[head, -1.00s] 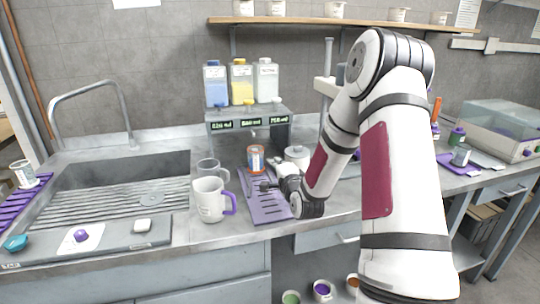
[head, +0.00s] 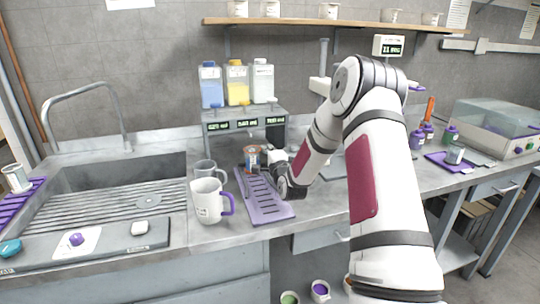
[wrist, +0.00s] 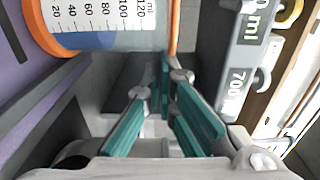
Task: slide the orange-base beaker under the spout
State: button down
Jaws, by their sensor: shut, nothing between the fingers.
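The beaker (head: 251,157) stands in front of the dispenser, at the back end of the purple slotted tray. In the wrist view the beaker (wrist: 110,22) fills the upper left, with orange edging, a millilitre scale and some blue showing. The dispenser (head: 243,124) holds blue, yellow and clear bottles above small displays; its spouts are too small to match to the beaker surely. My gripper (wrist: 165,85) is shut and empty, its teal fingers just beside the beaker; I cannot tell whether they touch. In the head view it is partly hidden by my wrist, right of the beaker.
A white mug with a purple handle (head: 209,202) and a glass mug (head: 206,169) stand left of the purple tray (head: 268,205). A sink (head: 110,185) lies further left. A white lidded pot seen behind my wrist is mostly hidden. Bare counter shows at the front right.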

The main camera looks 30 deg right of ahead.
dwell(0.3)
jog(key=shift+a, duration=0.85)
